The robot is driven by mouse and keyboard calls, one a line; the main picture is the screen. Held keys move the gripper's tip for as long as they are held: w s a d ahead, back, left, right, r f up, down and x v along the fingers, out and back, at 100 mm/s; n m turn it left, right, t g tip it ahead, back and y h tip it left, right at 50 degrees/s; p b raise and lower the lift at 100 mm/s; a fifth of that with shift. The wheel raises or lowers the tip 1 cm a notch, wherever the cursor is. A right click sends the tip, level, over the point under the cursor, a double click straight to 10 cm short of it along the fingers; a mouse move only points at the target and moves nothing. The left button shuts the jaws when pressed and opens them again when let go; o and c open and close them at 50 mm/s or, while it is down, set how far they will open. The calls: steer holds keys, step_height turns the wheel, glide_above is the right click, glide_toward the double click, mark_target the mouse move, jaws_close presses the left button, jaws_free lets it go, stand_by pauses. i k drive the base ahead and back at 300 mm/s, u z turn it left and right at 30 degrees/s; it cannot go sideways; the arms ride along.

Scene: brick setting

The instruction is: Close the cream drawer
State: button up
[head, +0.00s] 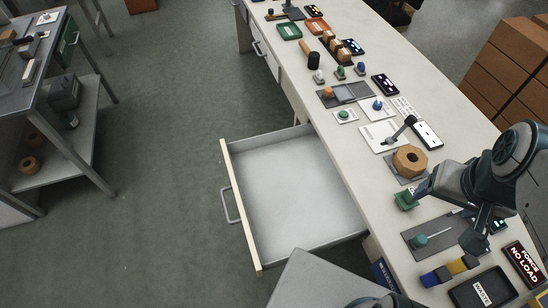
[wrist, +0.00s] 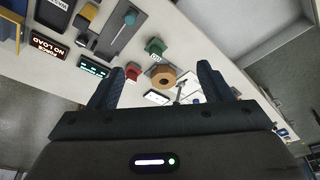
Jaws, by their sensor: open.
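The cream drawer (head: 238,190) stands pulled far out from under the long bench in the head view. Its cream front has a grey bar handle (head: 228,206), and its grey inside looks empty. In the wrist view, a pale grey surface at the top right appears to be part of the drawer. My gripper (wrist: 160,57) is open, with its two dark fingers apart and nothing between them. It is over the bench top, to the right of the drawer in the head view and apart from it.
The bench top (head: 358,160) holds a wooden ring (head: 410,161), a lever panel (head: 384,137), a green knob piece (head: 405,200) and a black tray (head: 483,291). A grey trolley (head: 82,140) stands at the left. The floor (head: 150,230) before the drawer is clear.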

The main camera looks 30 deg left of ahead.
mark_target(289, 193)
steer(key=z, duration=0.85)
steer(key=k, duration=1.1)
steer(key=u, duration=1.8)
steer(key=i, duration=0.5)
steer(key=u, duration=0.05)
steer(key=k, duration=0.5)
steer(key=u, duration=0.65)
steer(key=i, duration=0.55)
steer(key=z, duration=0.2)
